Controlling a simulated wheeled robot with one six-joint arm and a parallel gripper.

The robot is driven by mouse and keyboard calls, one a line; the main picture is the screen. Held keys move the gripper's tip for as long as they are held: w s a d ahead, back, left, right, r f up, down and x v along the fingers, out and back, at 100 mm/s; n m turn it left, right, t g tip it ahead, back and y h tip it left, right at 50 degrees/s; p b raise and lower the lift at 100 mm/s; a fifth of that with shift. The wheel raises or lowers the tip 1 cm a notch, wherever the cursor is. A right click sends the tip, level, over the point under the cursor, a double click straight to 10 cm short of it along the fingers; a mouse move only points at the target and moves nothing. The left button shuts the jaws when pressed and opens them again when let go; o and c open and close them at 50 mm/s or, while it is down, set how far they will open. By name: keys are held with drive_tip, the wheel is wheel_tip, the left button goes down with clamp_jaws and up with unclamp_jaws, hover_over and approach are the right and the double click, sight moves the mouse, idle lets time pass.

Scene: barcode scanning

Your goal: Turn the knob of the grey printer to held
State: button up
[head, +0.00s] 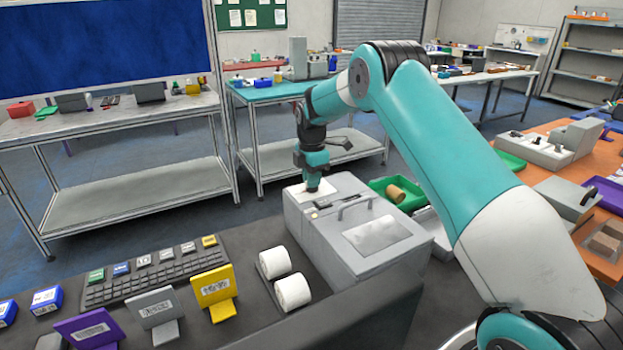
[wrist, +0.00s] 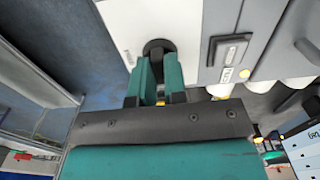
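The grey printer (head: 345,262) stands on the dark counter, with a white panel on its far left top corner. My gripper (head: 314,187) points down onto that panel; in this view it hides the knob. In the wrist view the dark round knob (wrist: 158,46) sits on the printer's pale panel (wrist: 120,20). The two teal fingers of my gripper (wrist: 157,66) are close together, one on each side of the knob's grip, and appear shut on it. The knob's pointing direction is hidden by the fingers.
Two white label rolls (head: 283,278) stand left of the printer, with a keyboard (head: 150,270) and several coloured card stands beyond. A green tray (head: 411,186) holding a brown cylinder lies behind the printer. The printer top has a handle (head: 354,207).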

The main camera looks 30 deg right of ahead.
drive_tip(key=o, duration=0.4)
drive_tip(key=shift+o, duration=0.2)
drive_tip(key=shift+r, duration=0.1)
wheel_tip(320, 180, up, 17)
drive_tip(key=b, duration=0.2)
drive_tip(key=shift+r, duration=0.15)
